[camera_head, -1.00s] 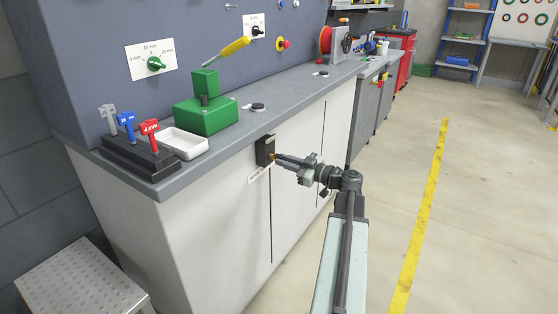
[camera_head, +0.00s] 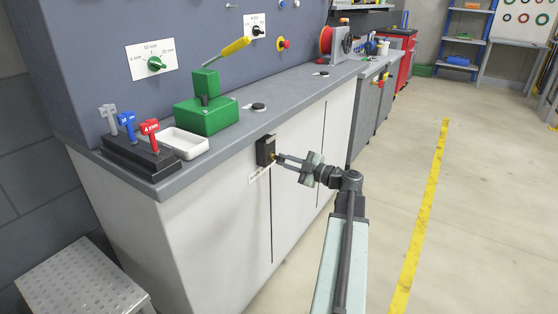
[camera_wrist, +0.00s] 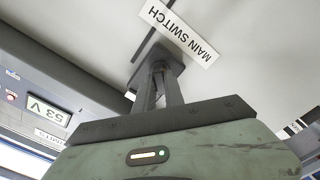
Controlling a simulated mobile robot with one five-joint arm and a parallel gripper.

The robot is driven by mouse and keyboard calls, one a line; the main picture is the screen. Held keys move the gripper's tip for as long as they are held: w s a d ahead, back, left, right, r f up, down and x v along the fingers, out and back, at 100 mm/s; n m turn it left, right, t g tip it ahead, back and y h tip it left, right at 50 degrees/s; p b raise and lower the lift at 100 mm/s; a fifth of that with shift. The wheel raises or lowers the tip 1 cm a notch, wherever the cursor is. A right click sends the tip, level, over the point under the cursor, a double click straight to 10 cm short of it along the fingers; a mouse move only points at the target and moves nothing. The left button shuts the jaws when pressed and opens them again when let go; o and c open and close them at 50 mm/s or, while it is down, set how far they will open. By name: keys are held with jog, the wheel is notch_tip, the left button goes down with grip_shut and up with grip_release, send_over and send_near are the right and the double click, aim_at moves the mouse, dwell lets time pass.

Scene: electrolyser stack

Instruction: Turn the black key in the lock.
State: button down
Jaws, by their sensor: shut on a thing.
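The lock is a small black box (camera_head: 266,151) on the white cabinet front, just under the counter edge, with a brass-coloured spot on its face. My gripper (camera_head: 279,159) reaches it from the right, with its fingertips right at that face. The black key is hidden between the fingertips and cannot be made out. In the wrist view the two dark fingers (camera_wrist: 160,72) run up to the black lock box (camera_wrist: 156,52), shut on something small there. A white "MAIN SWITCH" label (camera_wrist: 180,32) is beside the lock, upside down in that view.
The counter (camera_head: 222,156) above holds a black rack (camera_head: 140,157) of grey, blue and red keys, a white tray (camera_head: 182,143) and a green lever block (camera_head: 207,116). A metal step (camera_head: 82,282) stands at lower left. The floor to the right is clear.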

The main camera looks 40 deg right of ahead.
jog(key=n, duration=0.3)
jog(key=shift+n, duration=0.4)
jog(key=c, duration=1.3)
grip_release()
jog(key=shift+c, duration=0.2)
jog(key=v, duration=0.7)
jog(key=shift+s, duration=0.35)
